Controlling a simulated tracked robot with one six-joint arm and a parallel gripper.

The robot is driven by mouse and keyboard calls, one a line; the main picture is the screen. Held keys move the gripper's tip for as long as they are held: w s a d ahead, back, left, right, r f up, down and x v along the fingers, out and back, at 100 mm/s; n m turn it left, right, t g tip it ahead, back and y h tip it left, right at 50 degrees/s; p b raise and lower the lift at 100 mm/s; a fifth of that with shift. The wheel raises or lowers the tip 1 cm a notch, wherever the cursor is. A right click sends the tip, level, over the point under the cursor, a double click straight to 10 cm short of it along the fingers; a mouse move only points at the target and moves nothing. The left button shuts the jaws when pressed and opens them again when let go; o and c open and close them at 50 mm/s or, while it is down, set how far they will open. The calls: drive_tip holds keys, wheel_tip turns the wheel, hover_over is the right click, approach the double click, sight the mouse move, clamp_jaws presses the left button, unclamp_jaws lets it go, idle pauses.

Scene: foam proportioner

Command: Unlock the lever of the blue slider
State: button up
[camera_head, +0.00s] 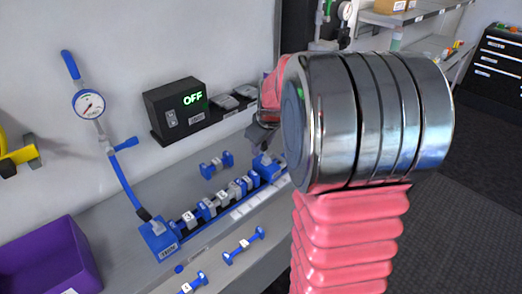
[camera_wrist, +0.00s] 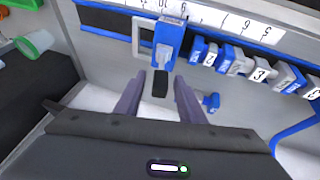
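The blue slider (camera_wrist: 168,38) is at the top middle of the wrist view, on a rail below a white number scale (camera_wrist: 225,18). A lever with a black end (camera_wrist: 160,84) extends from it toward me. My gripper (camera_wrist: 158,88) is open, with one dark finger on each side of the black end. I cannot tell whether either finger touches it. In the head view the slider (camera_head: 266,163) is at the right end of the rail. My arm hides most of the gripper there.
Several numbered blue and grey valves (camera_head: 208,208) line the rail left of the slider. Loose blue-grey pieces (camera_head: 243,245) lie on the bench. A pressure gauge (camera_head: 89,104), a black box reading OFF (camera_head: 178,108) and a purple bin (camera_head: 45,265) are further left.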

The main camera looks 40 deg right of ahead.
drive_tip(key=shift+x, duration=2)
drive_tip(key=shift+c, duration=0.5)
clamp_jaws()
